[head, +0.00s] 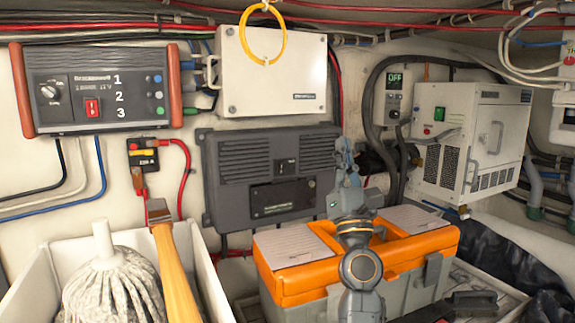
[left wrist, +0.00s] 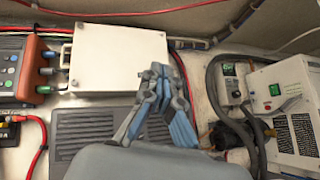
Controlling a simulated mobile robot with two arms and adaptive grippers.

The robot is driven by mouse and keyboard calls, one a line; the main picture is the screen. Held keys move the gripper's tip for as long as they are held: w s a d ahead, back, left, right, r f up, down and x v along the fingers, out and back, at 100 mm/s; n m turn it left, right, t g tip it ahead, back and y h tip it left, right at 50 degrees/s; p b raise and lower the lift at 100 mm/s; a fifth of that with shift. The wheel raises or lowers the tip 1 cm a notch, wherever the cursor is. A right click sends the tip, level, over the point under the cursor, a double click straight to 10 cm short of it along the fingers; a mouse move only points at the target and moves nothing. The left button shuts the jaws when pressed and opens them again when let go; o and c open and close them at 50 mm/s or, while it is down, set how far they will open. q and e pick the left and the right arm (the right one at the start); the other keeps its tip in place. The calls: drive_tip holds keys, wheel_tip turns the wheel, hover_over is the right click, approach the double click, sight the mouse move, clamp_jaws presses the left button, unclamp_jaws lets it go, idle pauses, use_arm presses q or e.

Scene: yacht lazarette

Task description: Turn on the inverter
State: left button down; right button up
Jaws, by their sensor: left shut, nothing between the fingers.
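A dark grey finned box (head: 235,185), which looks like the inverter, is mounted on the wall in the middle of the head view. A small black switch (head: 281,167) is on its front; its position is too small to tell. The box also shows in the left wrist view (left wrist: 85,135), partly hidden by my gripper and arm. My left gripper (head: 344,150) is shut and empty. In the head view it appears just right of the box, above the orange toolbox; in the left wrist view the gripper (left wrist: 160,72) overlaps the box's right part. My right gripper is not in view.
An orange and grey toolbox (head: 290,285) stands below the box. A white bin (head: 30,285) with a mop and wooden handle is at left.

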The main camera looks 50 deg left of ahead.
use_arm(q)
drive_tip(key=s+a+n+g+h, duration=0.1)
drive_tip(key=s+a+n+g, duration=0.1)
drive_tip(key=a+n+g, duration=0.55)
drive_tip(key=s+a+n+g+h, duration=0.1)
drive_tip(key=s+a+n+g, duration=0.2)
drive_tip(key=n+g, duration=0.9)
drive_tip(key=w+d+f+n+t+h, duration=0.3)
drive_tip(key=w+n+t+h, duration=0.1)
drive_tip(key=n+t+h, duration=0.2)
drive_tip(key=shift+w+n+h, duration=0.3)
drive_tip(key=shift+n+h, duration=0.6)
drive_tip(key=shift+n, duration=0.05)
drive_tip(key=shift+w+a+f, duration=0.15)
drive_tip(key=shift+a, duration=0.05)
